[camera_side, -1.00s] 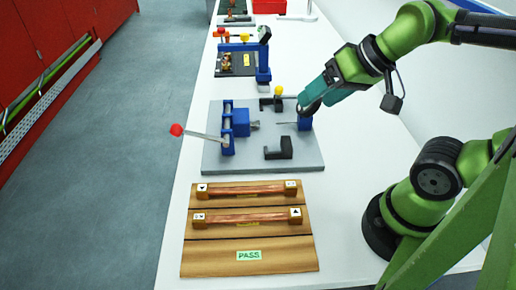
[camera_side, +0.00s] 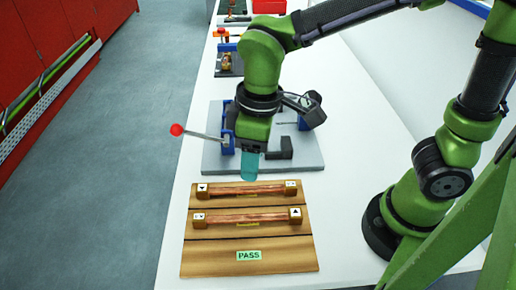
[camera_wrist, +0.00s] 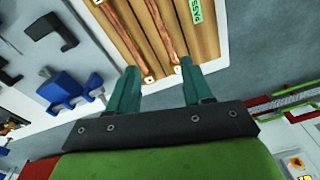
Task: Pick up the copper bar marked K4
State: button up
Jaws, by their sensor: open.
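Two copper bars lie side by side on a wooden board (camera_side: 210,262): a back bar (camera_side: 245,190) and a front bar (camera_side: 246,217), each with square-labelled end blocks. The labels are too small to read, so I cannot tell which is K4. My gripper (camera_side: 249,172) is open and points down, above the board's back edge near the back bar. In the wrist view, my gripper (camera_wrist: 160,71) has its two teal fingers apart with nothing held. Both bars show beyond the fingers, one on the left (camera_wrist: 125,30) and one on the right (camera_wrist: 160,28).
A green PASS label (camera_side: 248,256) is on the board's front part. Behind the board stands a grey fixture plate (camera_side: 309,160) with blue clamps and a red-knobbed lever (camera_side: 177,130). Another fixture (camera_side: 229,65) stands farther back. White table is clear right of the board.

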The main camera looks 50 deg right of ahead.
jog(key=a+n, duration=0.2)
send_over(247, 216)
jog(key=shift+n+g+h, duration=0.3)
jog(key=shift+h, duration=0.1)
notch_tip(247, 216, down, 11)
jog(key=shift+d+f, duration=0.15)
jog(key=shift+f, duration=2.7)
jog(key=shift+c, duration=0.5)
grip_shut()
jog(key=shift+r, duration=0.1)
